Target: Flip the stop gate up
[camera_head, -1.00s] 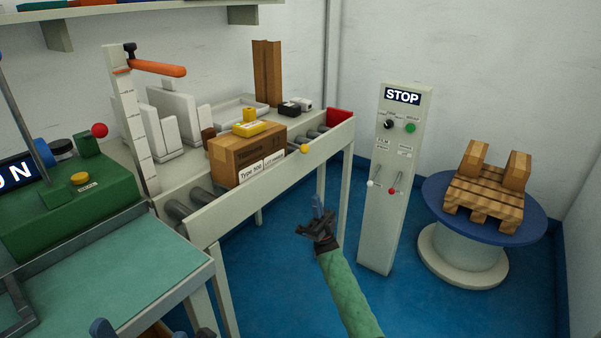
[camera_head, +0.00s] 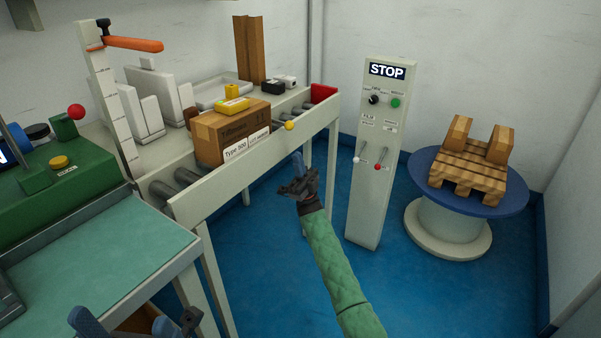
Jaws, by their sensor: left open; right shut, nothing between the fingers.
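The roller conveyor (camera_head: 220,173) runs along the wall, with a red plate (camera_head: 323,93) at its far right end. A yellow ball knob (camera_head: 289,125) sits at its front rail, just right of the cardboard box (camera_head: 233,133). I cannot tell for sure which part is the stop gate. My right gripper (camera_head: 297,166) is shut and empty, in front of and below the yellow knob, apart from it. My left gripper (camera_head: 140,322) is open at the bottom edge, low beside the green-topped table, partly cut off.
A control post (camera_head: 369,210) with a STOP display and two small levers stands right of my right arm. A blue-topped round stand (camera_head: 420,185) holds a wooden pallet (camera_head: 470,168). A green machine (camera_head: 60,205) with a red ball knob is at left. Blue floor is clear between.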

